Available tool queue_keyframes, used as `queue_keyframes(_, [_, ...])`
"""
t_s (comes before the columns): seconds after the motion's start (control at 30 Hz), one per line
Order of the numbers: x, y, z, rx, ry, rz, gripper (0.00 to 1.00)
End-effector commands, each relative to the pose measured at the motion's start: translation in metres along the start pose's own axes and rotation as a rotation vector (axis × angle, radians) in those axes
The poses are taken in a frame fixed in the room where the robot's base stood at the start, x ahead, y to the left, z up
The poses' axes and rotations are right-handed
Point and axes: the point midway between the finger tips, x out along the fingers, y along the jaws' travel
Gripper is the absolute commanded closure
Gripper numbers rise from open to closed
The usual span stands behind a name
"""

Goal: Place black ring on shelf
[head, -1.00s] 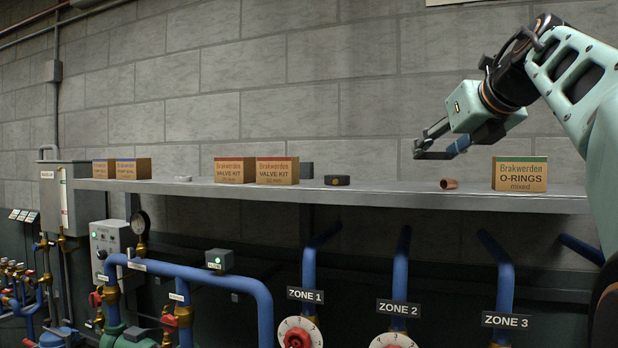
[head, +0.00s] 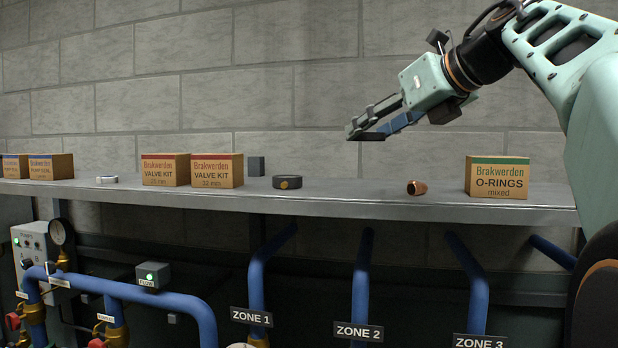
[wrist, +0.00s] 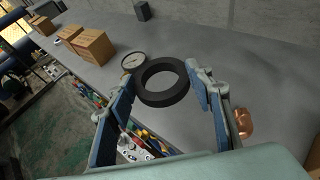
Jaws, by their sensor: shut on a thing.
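The black ring (wrist: 163,99) lies between my fingertips in the wrist view. My gripper (wrist: 163,80) is shut on it; the right finger meets its edge, and a small gap seems to show at the left finger. In the head view my gripper (head: 368,132) hangs above the grey shelf (head: 345,201), left of the copper fitting. There the ring is seen nearly edge-on and is hard to tell from the dark fingertips. The ring is clear of the shelf.
On the shelf stand a dark round disc (head: 287,182), a copper fitting (head: 417,187), an O-rings box (head: 497,177), valve kit boxes (head: 217,171) and a small grey block (head: 256,166). Bare shelf lies between the disc and the copper fitting. A block wall stands behind.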

Motion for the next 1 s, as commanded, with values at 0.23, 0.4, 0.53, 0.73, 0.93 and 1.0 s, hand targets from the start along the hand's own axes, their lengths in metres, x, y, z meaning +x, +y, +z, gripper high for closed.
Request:
queue_keyframes(0.23, [0.058, -0.011, -0.021, 0.002, 0.002, 0.002, 0.73])
queue_keyframes(0.4, [0.076, -0.014, -0.030, 0.000, 0.000, 0.000, 0.73])
queue_keyframes(0.53, [0.085, -0.016, -0.035, 0.002, 0.002, 0.001, 0.73])
queue_keyframes(0.73, [0.096, -0.017, -0.055, 0.002, 0.000, 0.000, 0.73])
queue_keyframes(0.93, [0.101, -0.017, -0.065, 0.000, 0.000, -0.001, 0.73])
queue_keyframes(1.0, [0.101, -0.017, -0.065, 0.000, -0.001, -0.001, 0.73])
